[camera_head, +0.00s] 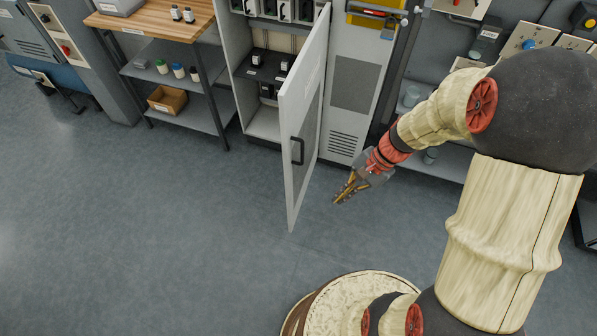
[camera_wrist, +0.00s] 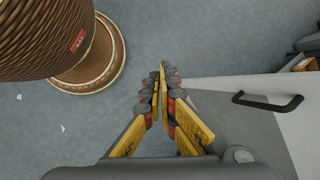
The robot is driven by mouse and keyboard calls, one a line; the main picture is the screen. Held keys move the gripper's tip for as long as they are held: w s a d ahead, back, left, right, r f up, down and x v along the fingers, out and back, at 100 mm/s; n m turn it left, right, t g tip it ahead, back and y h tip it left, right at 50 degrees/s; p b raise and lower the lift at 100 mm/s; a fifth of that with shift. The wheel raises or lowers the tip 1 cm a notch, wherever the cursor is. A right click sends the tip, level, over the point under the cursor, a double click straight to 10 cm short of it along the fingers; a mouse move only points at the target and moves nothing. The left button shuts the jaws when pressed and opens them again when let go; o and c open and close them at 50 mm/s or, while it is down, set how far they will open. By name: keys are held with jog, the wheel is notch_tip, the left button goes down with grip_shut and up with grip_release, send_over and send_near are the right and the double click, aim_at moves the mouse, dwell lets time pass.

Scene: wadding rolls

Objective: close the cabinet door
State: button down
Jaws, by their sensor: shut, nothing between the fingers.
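The cabinet door (camera_head: 303,110) is a light grey panel, hinged on its right-hand side at the cabinet, and it stands wide open toward the room. In the wrist view the gripper (camera_wrist: 162,72) points at the floor. There the door (camera_wrist: 240,110) lies to the right, with its black handle (camera_wrist: 268,101) showing.
The open cabinet (camera_head: 262,122) holds dark items on shelves. A wooden-topped bench (camera_head: 155,20) with bottles and a cardboard box (camera_head: 172,100) stands at its left. A grey shelf unit (camera_head: 445,160) is at the right. The floor (camera_head: 150,220) left of the door is clear.

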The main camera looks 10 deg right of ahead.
jog(key=w+f+m+t+y, duration=0.2)
jog(key=w+f+m, duration=0.5)
jog(key=f+m, duration=0.15)
jog(key=m+t+b, duration=0.3)
jog(key=m, duration=0.1)
send_near(288, 177)
notch_tip(288, 177, down, 4)
jog(key=d, duration=0.2)
jog(key=shift+w+a+r+b, duration=0.1)
jog(key=shift+w+a+b, duration=0.2)
jog(key=shift+a, duration=0.4)
jog(key=shift+w+a+b, duration=0.15)
jog(key=shift+w+a, duration=0.2)
jog(key=shift+a, duration=0.4)
jog(key=shift+w+a+r+b, duration=0.1)
jog(key=shift+w+a+b, duration=0.2)
jog(key=shift+a, duration=0.4)
